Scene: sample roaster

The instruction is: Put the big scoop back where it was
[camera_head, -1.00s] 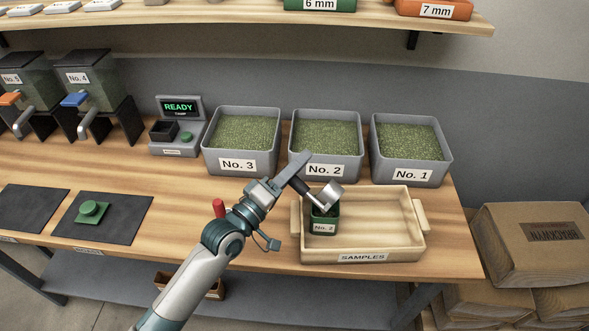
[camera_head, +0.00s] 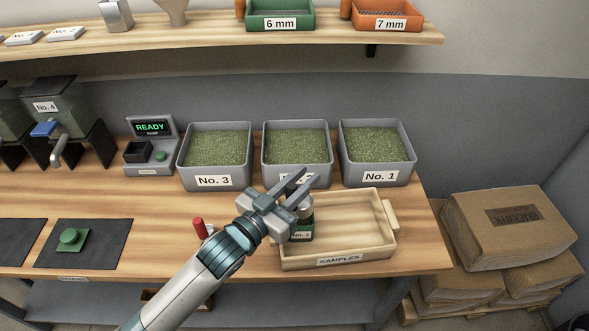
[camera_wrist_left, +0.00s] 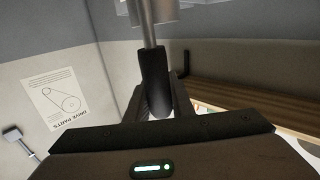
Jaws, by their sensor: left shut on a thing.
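My left gripper (camera_head: 294,185) is above the left part of the samples tray (camera_head: 383,258), in front of the No. 2 bin. It is shut on the big scoop, whose metal part (camera_head: 301,201) shows only partly behind the fingers in the head view. In the left wrist view the scoop's dark handle (camera_wrist_left: 156,80) stands between the fingers, with its metal part (camera_wrist_left: 150,15) cut off by the top edge. A green No. 2 sample cup (camera_head: 301,231) stands in the tray below the gripper. My right gripper is not in view.
Bins No. 3 (camera_head: 213,182), No. 2 (camera_head: 272,174) and No. 1 (camera_head: 377,174) line the back of the bench. A shelf (camera_head: 220,42) with sieves hangs above. The left wrist view shows a wall poster (camera_wrist_left: 52,100) and a small grey implement (camera_wrist_left: 15,137).

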